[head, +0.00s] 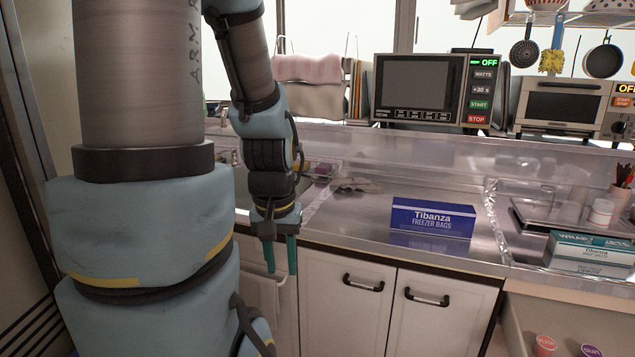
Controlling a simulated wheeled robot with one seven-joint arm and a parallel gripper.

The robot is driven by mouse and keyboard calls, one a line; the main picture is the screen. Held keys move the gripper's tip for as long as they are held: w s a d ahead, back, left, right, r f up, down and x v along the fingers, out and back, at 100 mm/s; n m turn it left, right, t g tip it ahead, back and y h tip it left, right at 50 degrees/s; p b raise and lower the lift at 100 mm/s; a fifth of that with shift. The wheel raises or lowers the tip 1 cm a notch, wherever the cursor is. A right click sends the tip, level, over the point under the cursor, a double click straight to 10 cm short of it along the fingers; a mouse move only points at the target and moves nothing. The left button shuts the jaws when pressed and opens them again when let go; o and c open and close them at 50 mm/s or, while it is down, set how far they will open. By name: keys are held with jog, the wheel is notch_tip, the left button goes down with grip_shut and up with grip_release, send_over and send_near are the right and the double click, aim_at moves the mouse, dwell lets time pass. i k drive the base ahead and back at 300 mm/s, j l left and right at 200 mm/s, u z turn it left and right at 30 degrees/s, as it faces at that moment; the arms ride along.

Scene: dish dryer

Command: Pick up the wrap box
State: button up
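The wrap box (590,256) is a teal and white carton marked "WRAP" and "Tibanza". It lies at the right of the head view, on or by the front edge of the right-hand counter section; its right end is cut off by the picture edge. My gripper (280,262) points down at the middle left, in front of the counter's front edge, far to the left of the wrap box. Its two teal fingers are apart with nothing between them.
A blue freezer bags box (432,218) stands on the steel counter (370,215) between my gripper and the wrap box. A white cup (601,212) and a tray lie behind the wrap box. A microwave (418,88) and toaster oven (558,104) stand at the back.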

aim_at(593, 253)
jog(key=u, duration=0.5)
jog(key=l+u, duration=0.1)
jog(key=u, duration=0.85)
jog(key=k+u, duration=0.1)
jog(key=u, duration=0.9)
jog(key=k+u, duration=0.15)
jog(key=k, duration=1.7)
jog(key=k+l, duration=0.1)
jog(key=k, duration=0.8)
jog(key=k+z, duration=0.15)
jog(key=k, duration=0.8)
jog(key=z, duration=0.35)
jog(key=k+l+z, duration=0.1)
jog(key=z, duration=0.2)
jog(key=k+l+z, duration=0.1)
jog(key=z, duration=0.25)
